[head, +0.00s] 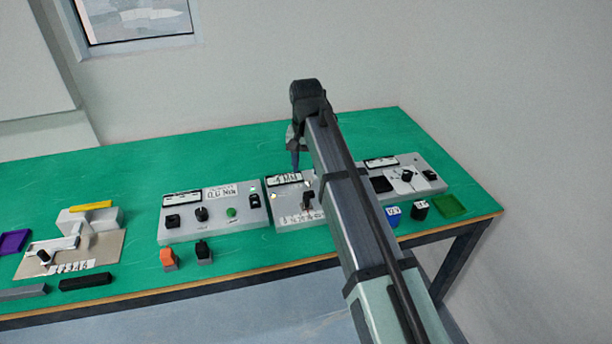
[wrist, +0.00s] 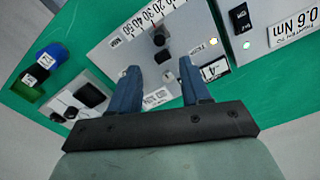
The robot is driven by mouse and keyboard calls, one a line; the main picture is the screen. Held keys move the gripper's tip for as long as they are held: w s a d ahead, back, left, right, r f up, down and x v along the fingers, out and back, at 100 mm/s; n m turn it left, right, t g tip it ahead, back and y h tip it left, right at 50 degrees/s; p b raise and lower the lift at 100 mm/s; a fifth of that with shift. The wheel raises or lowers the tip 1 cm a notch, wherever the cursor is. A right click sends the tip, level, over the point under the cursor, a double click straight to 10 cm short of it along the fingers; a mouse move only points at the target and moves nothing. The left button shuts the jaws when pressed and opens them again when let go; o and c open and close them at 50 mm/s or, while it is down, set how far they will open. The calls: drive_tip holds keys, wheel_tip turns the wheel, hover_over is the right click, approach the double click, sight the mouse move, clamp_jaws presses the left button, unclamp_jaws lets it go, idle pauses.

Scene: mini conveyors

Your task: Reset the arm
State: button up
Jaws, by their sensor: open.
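My gripper (head: 295,165) hangs over the far side of the green table, above the middle control box (head: 288,222). In the wrist view my gripper (wrist: 160,70) has its two blue fingers spread apart with nothing between them. The fingers point at the face of the middle control box (wrist: 122,45), which carries a black knob, a printed scale and a lit yellow lamp. My arm crosses the head view from lower right and hides part of the boxes. I cannot tell the exact gap between the fingertips and the box.
A left control box (head: 212,215) and a right one (head: 405,178) flank the middle box. A blue piece (head: 393,216), a black piece (head: 420,210) and a green tray (head: 450,206) lie near the right edge. A beige board (head: 105,248) and purple tray (head: 14,241) are left.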

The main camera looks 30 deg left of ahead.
drive_tip(key=shift+r, duration=0.7)
drive_tip(key=shift+n+g+h, duration=0.4)
drive_tip(key=shift+n+g, duration=0.2)
drive_tip(key=shift+g, duration=0.1)
drive_tip(key=s+d+f, duration=0.2)
drive_tip(key=s+f, duration=0.1)
drive_tip(key=s+d+f, duration=0.2)
drive_tip(key=s+f, duration=0.2)
drive_tip(key=s+d+f, duration=0.3)
drive_tip(key=s+f, duration=0.1)
drive_tip(key=s+d+f+g+h, duration=0.1)
drive_tip(key=s+d+f+g, duration=0.1)
drive_tip(key=s+d+f, duration=0.85)
drive_tip(key=w+d+f+m+g, duration=0.2)
drive_tip(key=d+f+m, duration=0.1)
drive_tip(key=d+f, duration=1.95)
drive_tip(key=s+d+f+m+g+y, duration=0.1)
drive_tip(key=s+d+f+m, duration=0.1)
drive_tip(key=s+d+f, duration=1.1)
drive_tip(key=shift+s+d+f+m+y, duration=0.3)
drive_tip(key=shift+d+f+m+y, duration=0.05)
drive_tip(key=shift+f+m+y, duration=0.1)
